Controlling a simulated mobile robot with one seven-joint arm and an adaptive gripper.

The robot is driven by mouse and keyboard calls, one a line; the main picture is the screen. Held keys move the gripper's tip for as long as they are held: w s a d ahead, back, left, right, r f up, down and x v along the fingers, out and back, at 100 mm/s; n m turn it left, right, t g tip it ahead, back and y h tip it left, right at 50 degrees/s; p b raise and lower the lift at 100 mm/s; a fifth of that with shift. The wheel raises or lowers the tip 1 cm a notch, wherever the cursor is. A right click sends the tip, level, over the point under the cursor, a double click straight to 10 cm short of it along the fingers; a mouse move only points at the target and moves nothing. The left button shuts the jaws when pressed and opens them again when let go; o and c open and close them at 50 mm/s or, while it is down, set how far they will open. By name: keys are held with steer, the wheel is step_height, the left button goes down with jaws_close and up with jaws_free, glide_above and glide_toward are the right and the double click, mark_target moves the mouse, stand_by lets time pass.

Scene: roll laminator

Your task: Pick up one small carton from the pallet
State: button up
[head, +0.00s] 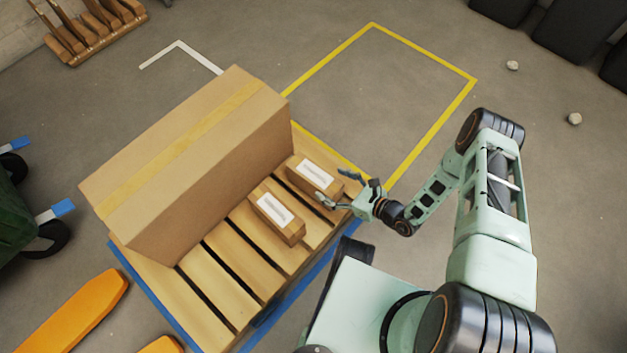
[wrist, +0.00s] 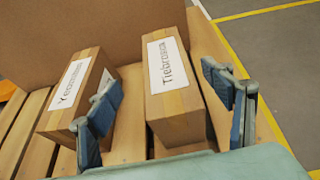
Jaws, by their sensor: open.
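Two small brown cartons with white labels lie on the wooden pallet (head: 223,263). The farther small carton (head: 327,189) is beside my gripper (head: 336,190), and the nearer small carton (head: 267,224) lies to its lower left. My gripper is open and empty. In the wrist view the right small carton (wrist: 180,108) lies ahead, between the lines of the two fingers (wrist: 165,115). The left small carton (wrist: 70,108) is partly covered by the left finger. I cannot tell whether any finger touches a carton.
A large taped carton (head: 190,150) fills the pallet's left and far side, behind the small cartons. Orange forks (head: 72,310) lie at the lower left. A green wheeled cart (head: 15,215) stands at the left edge. The yellow-outlined floor area (head: 385,95) is clear.

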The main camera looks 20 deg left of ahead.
mark_target(316, 174)
steer(key=x, duration=0.3)
steer(key=shift+a+f+b, duration=0.2)
steer(key=shift+b, duration=0.2)
steer(key=b+x, duration=0.1)
steer(key=x, duration=0.2)
steer(key=b+x, duration=0.1)
steer(key=x, duration=0.1)
steer(key=shift+w+d+f+b, duration=0.2)
steer(key=shift+w+d+b, duration=0.1)
steer(key=shift+w, duration=0.1)
steer(key=shift+w+a, duration=0.1)
steer(key=shift+a, duration=0.25)
jaws_close()
